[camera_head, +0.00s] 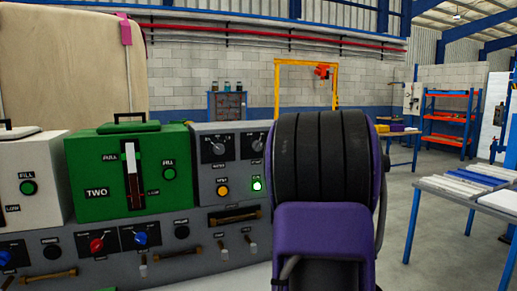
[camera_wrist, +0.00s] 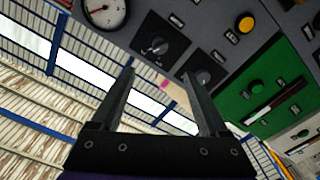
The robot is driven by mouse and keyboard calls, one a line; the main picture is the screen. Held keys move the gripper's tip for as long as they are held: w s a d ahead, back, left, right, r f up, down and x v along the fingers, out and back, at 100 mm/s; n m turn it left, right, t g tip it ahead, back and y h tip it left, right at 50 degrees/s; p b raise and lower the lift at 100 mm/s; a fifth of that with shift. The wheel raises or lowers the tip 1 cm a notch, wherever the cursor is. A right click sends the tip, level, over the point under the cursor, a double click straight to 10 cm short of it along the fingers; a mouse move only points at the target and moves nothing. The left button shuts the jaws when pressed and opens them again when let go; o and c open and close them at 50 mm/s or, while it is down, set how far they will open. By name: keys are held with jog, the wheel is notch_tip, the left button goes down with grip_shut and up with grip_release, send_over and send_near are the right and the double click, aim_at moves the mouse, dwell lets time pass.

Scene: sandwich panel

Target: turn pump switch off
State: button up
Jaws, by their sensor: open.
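My gripper (camera_wrist: 159,78) is open in the wrist view, its two dark fingers apart with nothing between them. The tilted grey panel is in front of it, with two black rotary knobs: one knob (camera_wrist: 158,46) beyond the fingertips, and another knob (camera_wrist: 203,77) close to the right fingertip. Whether anything touches I cannot tell. The head view shows two black knobs on the grey panel (camera_head: 203,172), a left knob (camera_head: 218,148) and a right knob (camera_head: 257,145). The labels are too small to tell which is the pump switch. My purple arm hides the gripper there.
A yellow button (camera_head: 222,191) and a lit green button (camera_head: 257,185) sit below the knobs. A green box (camera_head: 130,172) marked TWO stands left. A round gauge (camera_wrist: 106,10) is near the knobs. A table (camera_head: 440,186) stands right across open floor.

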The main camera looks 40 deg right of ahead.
jog(key=p+x, duration=0.2)
jog(key=x, duration=1.4)
jog(key=shift+w, duration=0.25)
jog(key=shift+c, duration=0.3)
grip_shut()
